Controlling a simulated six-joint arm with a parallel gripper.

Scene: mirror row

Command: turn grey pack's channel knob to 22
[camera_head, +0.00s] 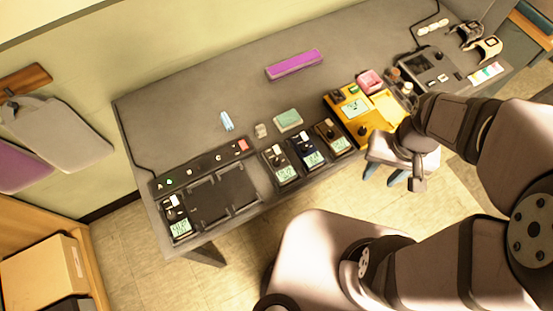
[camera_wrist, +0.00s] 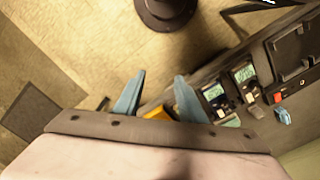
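Several small packs with green displays stand along the front of the desk in the head view. One dark grey pack (camera_head: 281,167) stands right of the black rack, with a display reading I cannot make out. A dark blue pack (camera_head: 306,153) and a brown pack (camera_head: 333,138) stand to its right. Another dark pack (camera_head: 177,220) sits at the rack's left end. I cannot tell surely which is the grey pack, and the knob settings are too small to read. My gripper (camera_head: 384,177) is open and empty, off the desk's front edge; its blue fingers show apart in the wrist view (camera_wrist: 157,98).
A black rack (camera_head: 215,208) with empty bays lies at the desk's left. A yellow device (camera_head: 343,106) stands near my gripper. A purple box (camera_head: 294,65), blue item (camera_head: 226,121) and green block (camera_head: 288,120) lie behind. The desk's back middle (camera_head: 200,100) is clear.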

